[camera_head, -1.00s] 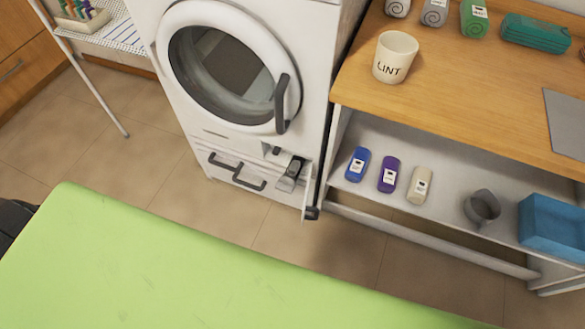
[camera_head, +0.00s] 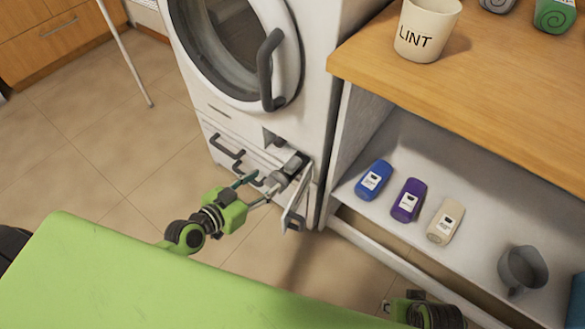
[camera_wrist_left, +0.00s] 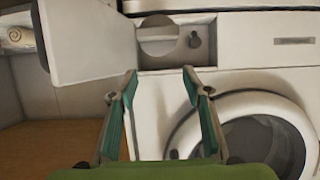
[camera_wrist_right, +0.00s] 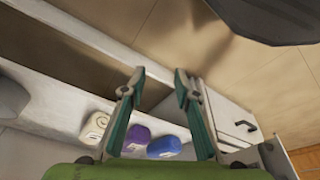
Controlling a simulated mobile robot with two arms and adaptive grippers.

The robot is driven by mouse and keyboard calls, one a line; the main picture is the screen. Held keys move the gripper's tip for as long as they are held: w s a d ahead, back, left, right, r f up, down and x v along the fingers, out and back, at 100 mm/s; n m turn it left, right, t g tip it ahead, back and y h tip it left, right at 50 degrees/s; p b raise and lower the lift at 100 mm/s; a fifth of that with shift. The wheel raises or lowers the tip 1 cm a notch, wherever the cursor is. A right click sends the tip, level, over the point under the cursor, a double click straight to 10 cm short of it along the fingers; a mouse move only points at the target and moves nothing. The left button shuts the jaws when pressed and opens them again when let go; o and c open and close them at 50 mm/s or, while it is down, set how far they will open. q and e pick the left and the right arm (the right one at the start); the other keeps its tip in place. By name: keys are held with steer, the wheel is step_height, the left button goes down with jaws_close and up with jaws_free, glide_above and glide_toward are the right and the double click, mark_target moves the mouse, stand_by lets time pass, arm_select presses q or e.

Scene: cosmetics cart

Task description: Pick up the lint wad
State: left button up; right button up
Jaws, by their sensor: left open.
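I cannot clearly make out a lint wad. In the head view, a dark grey piece (camera_head: 295,162) shows at the small open compartment low on the white dryer (camera_head: 315,110). In the left wrist view, the compartment holds a pale round shape (camera_wrist_left: 158,32) and a dark knob-like part (camera_wrist_left: 195,40); its flap (camera_wrist_left: 88,35) is open. My left gripper (camera_head: 264,187) is open and empty just in front of the compartment. A cream cup marked LINT (camera_head: 428,30) stands on the wooden counter. My right gripper (camera_wrist_right: 159,72) is open and empty, above the floor near the shelf.
The dryer's round door (camera_head: 240,45) is shut. The open flap (camera_head: 298,198) sticks out beside my left gripper. Tiled floor lies in front.

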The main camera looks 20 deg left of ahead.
mark_target(278, 174)
arm_select(q)
steer(key=b+x, duration=0.1)
steer(key=x, duration=0.6)
steer(key=shift+w+f, duration=0.15)
steer(key=shift+b+x, duration=0.7)
steer(key=shift+x, duration=2.15)
steer(key=c, duration=0.8)
arm_select(e)
steer(key=w+v, duration=0.1)
steer(key=v, duration=0.8)
steer(key=shift+r+t, duration=0.3)
steer(key=shift+r, duration=0.05)
